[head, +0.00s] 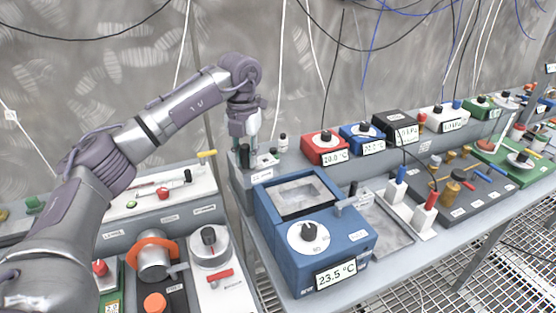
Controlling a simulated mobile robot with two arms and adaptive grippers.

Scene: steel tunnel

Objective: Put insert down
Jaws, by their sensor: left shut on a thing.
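My left gripper (243,143) points down over the grey raised shelf (243,181) behind the blue bath. It is shut on the insert, which is small and mostly hidden by the fingers, so its shape is hard to tell. A dark upright cylinder shows at the fingertips; I cannot tell whether it is part of the insert or stands on the shelf. I also cannot tell whether the insert touches the shelf. The blue bath (277,235) has an open square well, a dial and a 23.5 °C display. My right gripper is out of view.
Red (325,147) and blue (362,139) dial boxes follow along the shelf. A shallow metal tray (390,238) lies right of the bath. A white panel (160,193) with a yellow-tipped lever is at left.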

